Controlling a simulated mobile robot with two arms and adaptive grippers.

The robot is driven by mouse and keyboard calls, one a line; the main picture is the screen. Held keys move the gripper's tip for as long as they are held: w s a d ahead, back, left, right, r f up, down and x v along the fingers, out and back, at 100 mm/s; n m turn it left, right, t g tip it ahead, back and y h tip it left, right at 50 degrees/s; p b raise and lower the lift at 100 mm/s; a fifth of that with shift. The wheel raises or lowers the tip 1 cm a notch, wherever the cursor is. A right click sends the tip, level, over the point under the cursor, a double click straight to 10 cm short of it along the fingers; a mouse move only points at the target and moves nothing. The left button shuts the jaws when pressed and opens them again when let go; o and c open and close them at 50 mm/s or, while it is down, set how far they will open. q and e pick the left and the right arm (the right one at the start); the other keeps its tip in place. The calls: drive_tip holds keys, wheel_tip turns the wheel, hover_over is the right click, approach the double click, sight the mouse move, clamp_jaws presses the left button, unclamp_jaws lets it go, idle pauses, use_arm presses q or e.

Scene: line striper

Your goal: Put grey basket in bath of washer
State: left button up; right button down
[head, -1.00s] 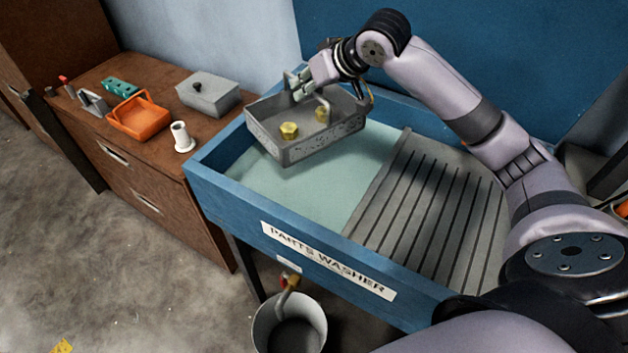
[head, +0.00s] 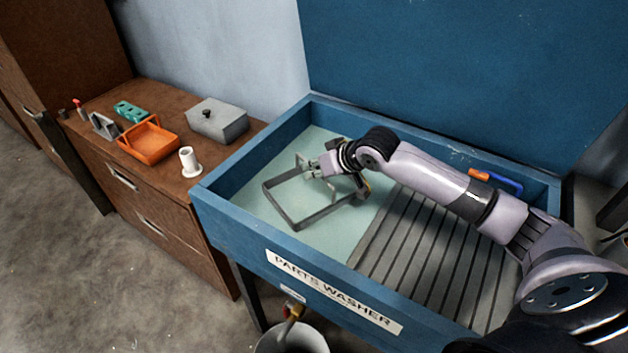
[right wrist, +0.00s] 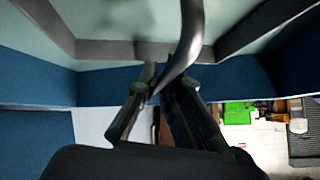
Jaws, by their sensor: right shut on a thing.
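The grey basket (head: 325,217) sits low in the bath (head: 345,238) of the blue parts washer (head: 238,226). Its rim and handle show above the pale green liquid; its lower body and contents are hidden below the surface. Whether it touches the bath floor cannot be told. My right gripper (head: 320,170) is shut on the basket's handle at the far side. In the right wrist view the curved handle (right wrist: 191,40) runs between the fingers (right wrist: 165,82), with the rim beyond. My left gripper is not in view.
A ribbed drainboard (head: 425,245) fills the washer's right part, and an orange-and-blue tool (head: 497,181) lies behind my arm. On the brown cabinet stand an orange basket (head: 148,142), a grey lidded box (head: 217,122) and a white flanged part (head: 189,161). A bucket (head: 290,341) stands below.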

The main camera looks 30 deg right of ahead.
sight(314, 198)
drive_tip(key=shift+f, duration=1.95)
drive_tip(key=c, duration=2.2)
unclamp_jaws()
drive_tip(key=shift+f, duration=0.2)
drive_tip(key=o, duration=0.4)
drive_tip(key=shift+o, duration=0.2)
drive_tip(key=shift+r, duration=0.1)
drive_tip(key=v, duration=1.2)
drive_tip(key=shift+s+a, duration=0.1)
